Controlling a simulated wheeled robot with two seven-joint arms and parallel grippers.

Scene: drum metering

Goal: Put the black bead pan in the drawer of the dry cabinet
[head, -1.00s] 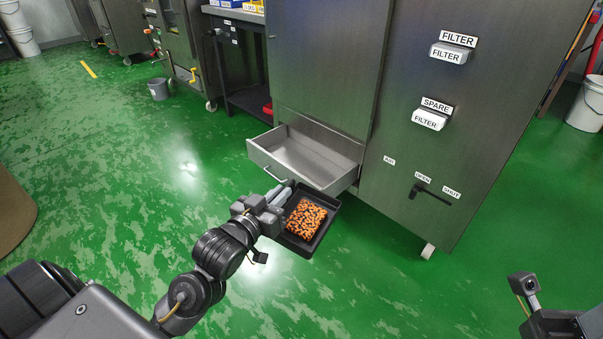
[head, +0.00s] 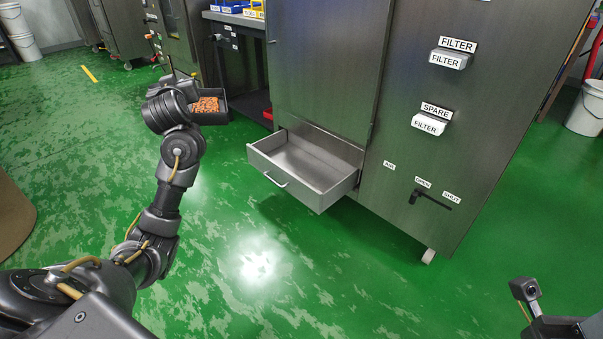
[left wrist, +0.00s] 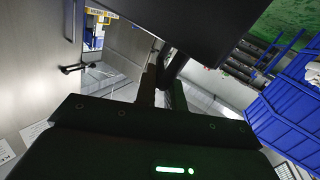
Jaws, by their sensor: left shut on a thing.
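The black bead pan (head: 222,118), with orange and black beads (head: 207,105) in it, is held in the air at the upper left of the head view, left of the cabinet. My left gripper (head: 188,84) is shut on it; my wrist partly hides the pan and fingers. In the left wrist view the pan's dark side (left wrist: 195,25) fills the top, touching the fingers (left wrist: 165,85). The drawer (head: 300,188) of the dry cabinet (head: 320,75) is pulled out and empty. Part of my right gripper (head: 560,326) shows at the lower right; its fingers do not show.
A dark workbench (head: 238,45) with blue and yellow bins stands behind the pan. A grey bucket and white buckets (head: 587,108) stand on the green floor. The floor before the drawer is clear.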

